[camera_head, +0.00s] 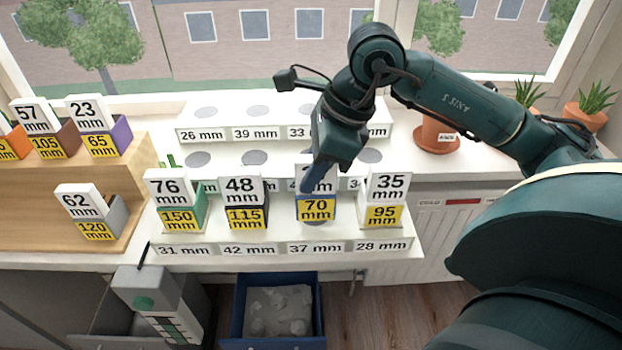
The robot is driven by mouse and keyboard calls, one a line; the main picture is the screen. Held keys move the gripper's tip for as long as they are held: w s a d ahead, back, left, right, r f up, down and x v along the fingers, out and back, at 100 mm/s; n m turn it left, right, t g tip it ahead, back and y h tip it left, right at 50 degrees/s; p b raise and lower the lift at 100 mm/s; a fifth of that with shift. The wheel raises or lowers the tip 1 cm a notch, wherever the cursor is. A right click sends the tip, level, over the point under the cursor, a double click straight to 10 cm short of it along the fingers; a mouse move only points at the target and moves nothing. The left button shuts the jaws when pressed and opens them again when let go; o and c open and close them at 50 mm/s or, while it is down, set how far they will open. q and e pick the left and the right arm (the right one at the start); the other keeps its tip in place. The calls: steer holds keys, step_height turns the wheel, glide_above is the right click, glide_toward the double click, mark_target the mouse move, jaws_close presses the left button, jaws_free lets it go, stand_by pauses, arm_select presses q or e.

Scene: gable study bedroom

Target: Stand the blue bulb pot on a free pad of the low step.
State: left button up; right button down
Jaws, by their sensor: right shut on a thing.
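The blue bulb pot (332,212) has a yellow 70 mm label and a white tag partly hidden by my gripper. My right gripper (318,178) reaches down from above and is shut on it. The pot is over the low step (285,250), above the front label 37 mm. Part of a grey pad (314,222) shows just below it; I cannot tell whether the pot touches it. A green pot (198,216), a dark pot (247,217) and a pale pot (384,215) are on the same step. My left gripper is not in view.
Higher steps behind have bare grey pads (253,157). A wooden stand (125,170) with several labelled pots is at the left. A terracotta plant pot (436,135) stands on the sill at the right. A blue crate (317,310) sits below the step.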

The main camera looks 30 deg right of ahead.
steer(key=shift+f, duration=0.9)
steer(key=shift+f, duration=0.2)
steer(key=c, duration=1.3)
jaws_free()
steer(key=shift+r, duration=0.1)
